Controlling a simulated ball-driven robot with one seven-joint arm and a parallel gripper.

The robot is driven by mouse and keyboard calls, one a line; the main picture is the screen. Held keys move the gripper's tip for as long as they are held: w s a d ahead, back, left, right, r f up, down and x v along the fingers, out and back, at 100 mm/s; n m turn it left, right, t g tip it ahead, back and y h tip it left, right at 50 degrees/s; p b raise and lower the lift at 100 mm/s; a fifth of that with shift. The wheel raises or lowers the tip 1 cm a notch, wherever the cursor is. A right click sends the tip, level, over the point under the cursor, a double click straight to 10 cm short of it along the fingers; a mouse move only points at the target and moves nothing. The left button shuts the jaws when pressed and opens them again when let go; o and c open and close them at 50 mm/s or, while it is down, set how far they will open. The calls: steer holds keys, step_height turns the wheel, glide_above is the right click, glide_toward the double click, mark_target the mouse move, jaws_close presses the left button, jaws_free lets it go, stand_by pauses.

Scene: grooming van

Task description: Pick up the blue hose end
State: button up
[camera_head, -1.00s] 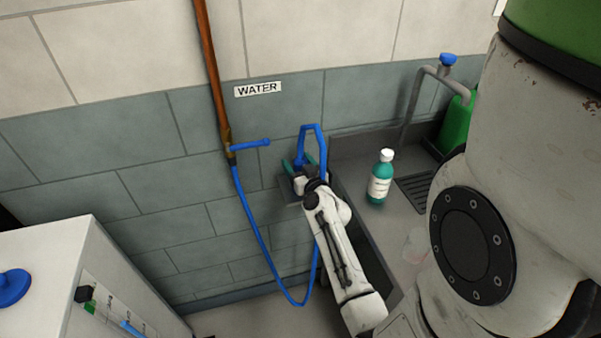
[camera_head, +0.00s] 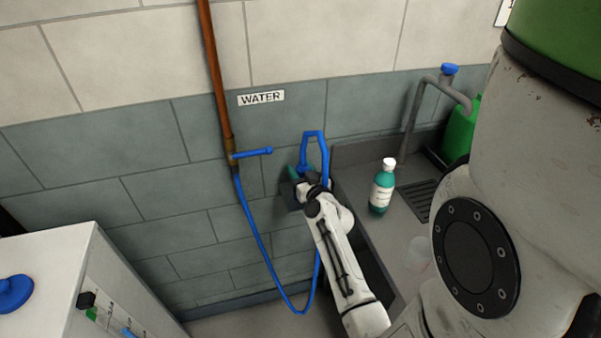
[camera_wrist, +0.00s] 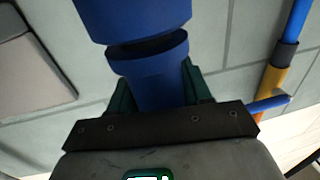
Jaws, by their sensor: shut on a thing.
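The blue hose end (camera_wrist: 155,85) is a thick blue cylinder with a collar, filling the top middle of the wrist view. My gripper (camera_wrist: 156,92) has green fingers on both sides of it and is shut on it. In the head view my gripper (camera_head: 305,176) is at the wall beside the sink, at the hose end under the blue hose loop (camera_head: 314,134). The hose hangs down from the tap, dips low and rises behind my arm. My gripper hides much of the hose end there.
The sink (camera_head: 400,215) at right holds a teal bottle (camera_head: 381,190). A white cabinet (camera_head: 50,270) stands at the lower left. The tiled wall (camera_head: 180,220) is close ahead.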

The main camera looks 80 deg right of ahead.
step_height(320, 180, up, 3)
steer(key=shift+f+p, duration=0.2)
steer(key=shift+p, duration=0.5)
steer(key=s+a+r+b, duration=0.2)
steer(key=s+a+r, duration=0.7)
steer(key=s+r, duration=0.1)
steer(key=shift+s+b, duration=0.35)
steer(key=shift+s, duration=0.05)
